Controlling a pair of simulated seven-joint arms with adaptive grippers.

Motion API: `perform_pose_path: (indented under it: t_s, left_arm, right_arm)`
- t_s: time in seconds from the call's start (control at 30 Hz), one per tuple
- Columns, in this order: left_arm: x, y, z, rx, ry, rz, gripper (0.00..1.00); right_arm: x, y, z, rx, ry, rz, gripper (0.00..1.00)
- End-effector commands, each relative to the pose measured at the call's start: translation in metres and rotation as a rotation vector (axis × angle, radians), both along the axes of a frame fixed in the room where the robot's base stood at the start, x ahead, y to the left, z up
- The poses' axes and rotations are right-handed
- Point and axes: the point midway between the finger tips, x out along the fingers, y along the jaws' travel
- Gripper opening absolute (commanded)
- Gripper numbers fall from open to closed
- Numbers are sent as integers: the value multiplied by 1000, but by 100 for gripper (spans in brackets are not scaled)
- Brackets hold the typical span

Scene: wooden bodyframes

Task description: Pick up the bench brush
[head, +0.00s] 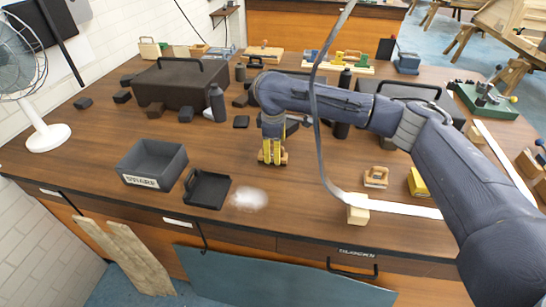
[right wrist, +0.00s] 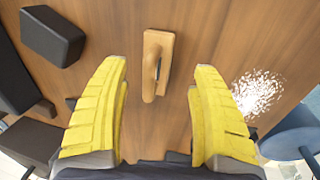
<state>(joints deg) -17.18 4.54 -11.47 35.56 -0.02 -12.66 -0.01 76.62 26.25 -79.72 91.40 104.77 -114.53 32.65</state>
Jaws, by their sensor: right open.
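A light wooden piece with a long grip and a dark slit along one side, apparently the bench brush (right wrist: 157,62), lies on the bench top in the right wrist view. It lies ahead of and between my right fingertips. My right gripper (right wrist: 160,78) is open and empty, with a yellow finger on each side and clear gaps to the wood. In the head view my right gripper (head: 272,153) points down over the middle of the bench and largely hides what lies under it. My left gripper is not in view.
A black dustpan (head: 222,188) and a labelled dark bin (head: 183,156) stand left of a white pile (head: 249,199) near the front edge. A large dark case (head: 180,78), bottle (head: 217,102) and dark blocks stand behind. A grey strip (head: 318,120) hangs before my right arm.

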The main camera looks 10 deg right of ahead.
Motion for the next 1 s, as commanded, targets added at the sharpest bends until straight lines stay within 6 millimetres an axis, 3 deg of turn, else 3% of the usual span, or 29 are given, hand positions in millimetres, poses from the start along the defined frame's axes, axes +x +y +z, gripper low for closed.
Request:
perform_pose_path:
  t_s: [0.5, 0.87, 1.0]
  left_arm:
    - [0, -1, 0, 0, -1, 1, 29]
    - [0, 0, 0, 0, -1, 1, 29]
    - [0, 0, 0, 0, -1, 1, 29]
  right_arm:
    - [11, -6, -46, 1, 1, -1, 64]
    - [13, -7, -51, 0, -1, -1, 64]
    - [13, -7, -51, 0, -1, -1, 52]
